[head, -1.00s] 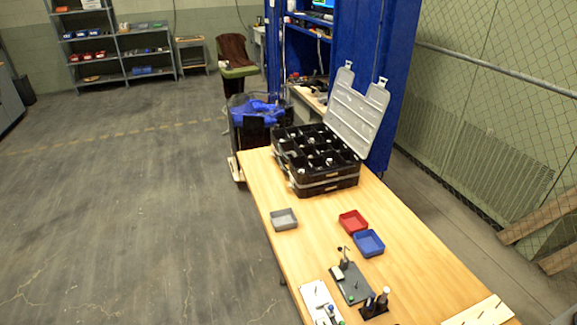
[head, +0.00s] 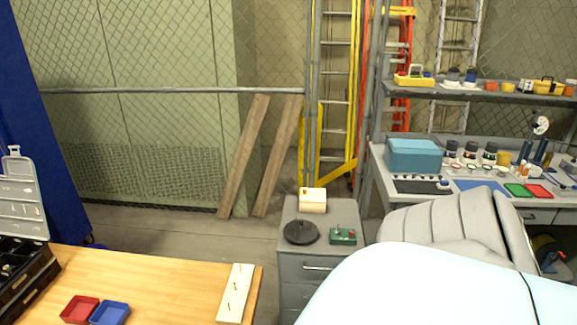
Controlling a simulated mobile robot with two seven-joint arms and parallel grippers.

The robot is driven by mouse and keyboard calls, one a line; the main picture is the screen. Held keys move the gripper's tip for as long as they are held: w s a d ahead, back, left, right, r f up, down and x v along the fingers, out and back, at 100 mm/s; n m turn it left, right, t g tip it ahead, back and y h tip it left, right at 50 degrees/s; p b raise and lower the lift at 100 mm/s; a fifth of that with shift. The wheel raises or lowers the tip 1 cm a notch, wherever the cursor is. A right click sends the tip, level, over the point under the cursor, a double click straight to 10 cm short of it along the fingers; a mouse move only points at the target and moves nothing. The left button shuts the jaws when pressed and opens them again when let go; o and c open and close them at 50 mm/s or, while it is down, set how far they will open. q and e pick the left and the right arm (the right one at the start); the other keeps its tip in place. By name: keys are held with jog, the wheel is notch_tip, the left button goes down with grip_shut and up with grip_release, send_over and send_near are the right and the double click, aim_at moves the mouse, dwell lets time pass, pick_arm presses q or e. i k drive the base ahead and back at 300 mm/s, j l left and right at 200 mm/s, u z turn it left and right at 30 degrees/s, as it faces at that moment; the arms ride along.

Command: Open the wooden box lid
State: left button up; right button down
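A small pale wooden box (head: 313,200) sits on top of a grey drawer cabinet (head: 305,262), right of the wooden table. Its lid looks shut, with a small dark mark on the front or top edge. The box is small in the head view, so its hinge and catch cannot be made out. Neither of my grippers is in the head view.
A black round object (head: 301,232) and a green box (head: 343,236) share the cabinet top. A grey padded chair (head: 450,225) and a pale blue rounded surface (head: 430,287) stand to the right. The wooden table (head: 165,285) holds trays and a pegged board.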

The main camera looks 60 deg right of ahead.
aim_at(308, 194)
jog(key=z, duration=2.25)
jog(key=i+l+u, duration=0.35)
jog(key=i+l, duration=0.2)
jog(key=i+l+u, duration=0.2)
jog(key=l, duration=0.25)
jog(key=i+l+u, duration=0.2)
jog(key=l, duration=0.25)
jog(key=i+l+u, duration=0.15)
jog(key=i+l, duration=0.15)
jog(key=i, duration=0.15)
jog(key=i+l+u, duration=0.15)
jog(key=i+l, duration=0.2)
jog(key=i, duration=0.1)
